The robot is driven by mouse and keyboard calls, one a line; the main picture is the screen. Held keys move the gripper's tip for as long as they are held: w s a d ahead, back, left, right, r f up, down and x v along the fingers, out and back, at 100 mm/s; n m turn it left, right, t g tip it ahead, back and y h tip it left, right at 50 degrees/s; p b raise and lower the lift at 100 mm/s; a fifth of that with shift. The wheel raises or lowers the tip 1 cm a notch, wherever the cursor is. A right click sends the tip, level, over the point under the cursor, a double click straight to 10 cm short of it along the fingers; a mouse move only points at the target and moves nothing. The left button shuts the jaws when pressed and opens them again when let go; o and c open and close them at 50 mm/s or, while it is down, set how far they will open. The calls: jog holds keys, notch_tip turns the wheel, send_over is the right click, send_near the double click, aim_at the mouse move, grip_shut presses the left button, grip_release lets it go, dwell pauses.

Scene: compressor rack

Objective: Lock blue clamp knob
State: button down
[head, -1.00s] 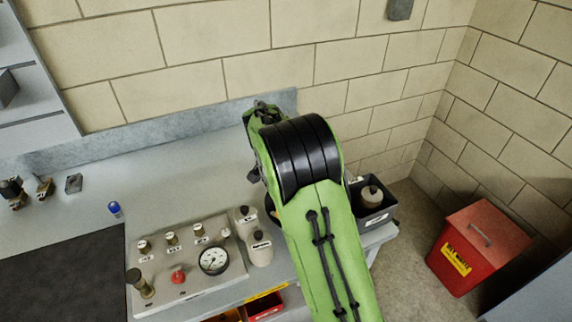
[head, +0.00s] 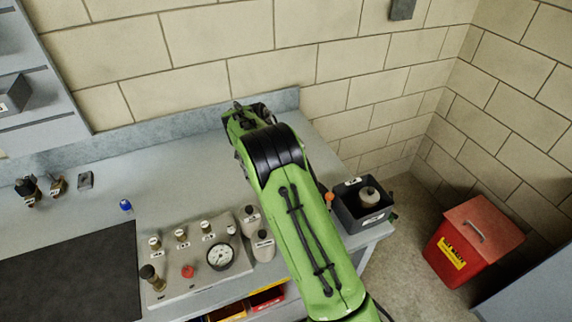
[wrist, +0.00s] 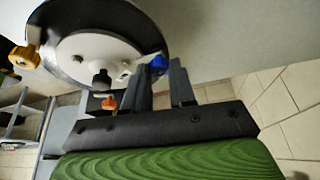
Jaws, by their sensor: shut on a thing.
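The blue clamp knob (wrist: 157,62) shows in the wrist view at the right rim of a round white and black unit (wrist: 95,45). My gripper (wrist: 162,70) has its two dark fingertips on either side of the knob and is shut on it. The fingers partly cover the knob, so its exact turn angle cannot be told. In the head view my green arm hides the gripper and the blue clamp knob.
A yellow-orange knob (wrist: 23,57) sits on the unit's left side. In the head view a panel with a gauge (head: 220,256) and white bottles (head: 263,246) stand left of my arm. A black bin (head: 349,210) is to its right. A red waste bin (head: 470,240) stands on the floor.

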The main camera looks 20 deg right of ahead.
jog(key=shift+m, duration=0.4)
jog(key=c, duration=0.9)
grip_release()
jog(key=p+v, duration=0.2)
jog(key=v, duration=0.3)
jog(key=p+v, duration=0.1)
jog(key=v, duration=0.4)
jog(key=p+v, duration=0.2)
jog(key=v, duration=0.3)
jog(key=shift+w+a+r+p, duration=0.2)
jog(key=shift+w+r+p, duration=0.1)
jog(key=shift+r, duration=0.05)
